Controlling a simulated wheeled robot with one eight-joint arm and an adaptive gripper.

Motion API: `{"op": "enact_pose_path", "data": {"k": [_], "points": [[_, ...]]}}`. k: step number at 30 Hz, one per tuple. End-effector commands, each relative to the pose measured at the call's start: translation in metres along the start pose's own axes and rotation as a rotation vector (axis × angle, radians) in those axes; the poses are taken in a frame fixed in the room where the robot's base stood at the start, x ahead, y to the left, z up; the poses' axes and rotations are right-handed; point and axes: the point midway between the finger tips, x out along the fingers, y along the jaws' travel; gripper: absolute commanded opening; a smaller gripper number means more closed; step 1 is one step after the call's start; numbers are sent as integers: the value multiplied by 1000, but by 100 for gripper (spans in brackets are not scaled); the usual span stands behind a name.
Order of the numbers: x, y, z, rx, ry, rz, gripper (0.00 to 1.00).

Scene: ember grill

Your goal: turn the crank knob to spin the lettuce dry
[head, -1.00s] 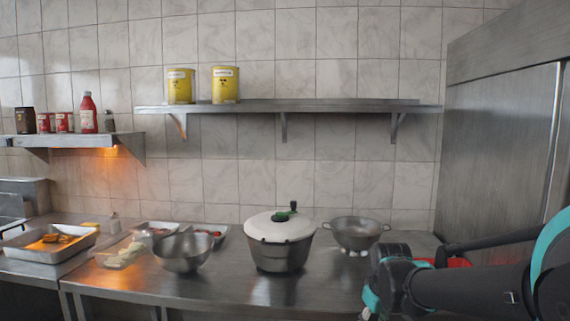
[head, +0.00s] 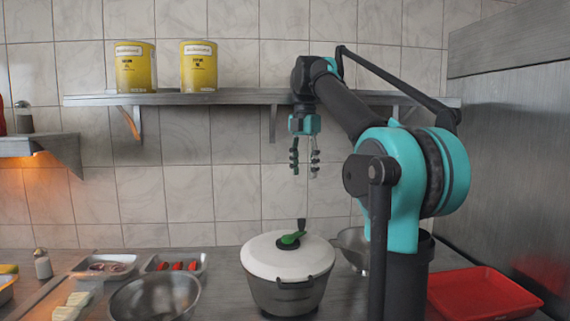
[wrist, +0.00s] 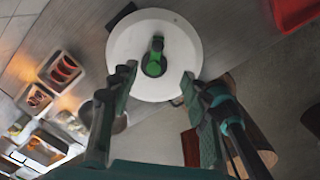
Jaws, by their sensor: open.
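The salad spinner (head: 288,290) stands on the steel counter with its white lid (head: 268,260) on. The green crank (head: 289,239) sits at the lid's centre, and its dark upright knob (head: 301,224) rises at the crank's right end. My gripper (head: 305,174) is open and empty, pointing down well above the lid. In the wrist view the crank (wrist: 156,60) shows between and beyond the two fingers (wrist: 155,80), with the white lid (wrist: 135,42) around it. The fingers touch nothing. The lettuce is hidden inside the spinner.
A metal bowl (head: 155,296) stands left of the spinner, with trays of food (head: 175,264) behind it. A colander (head: 351,246) is behind right, partly hidden by my arm. A red tray (head: 484,294) lies at right. A wall shelf (head: 235,98) with yellow cans (head: 198,66) is close behind my gripper.

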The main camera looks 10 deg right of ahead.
Motion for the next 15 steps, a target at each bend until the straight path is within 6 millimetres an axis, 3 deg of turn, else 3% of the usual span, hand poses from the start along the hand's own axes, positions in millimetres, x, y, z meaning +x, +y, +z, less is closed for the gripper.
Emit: {"op": "enact_pose_path", "data": {"k": [5, 15], "points": [[-3, -1, -2, -44, 4, -6, 47], [50, -1, -2, -42, 4, -5, 47]]}}
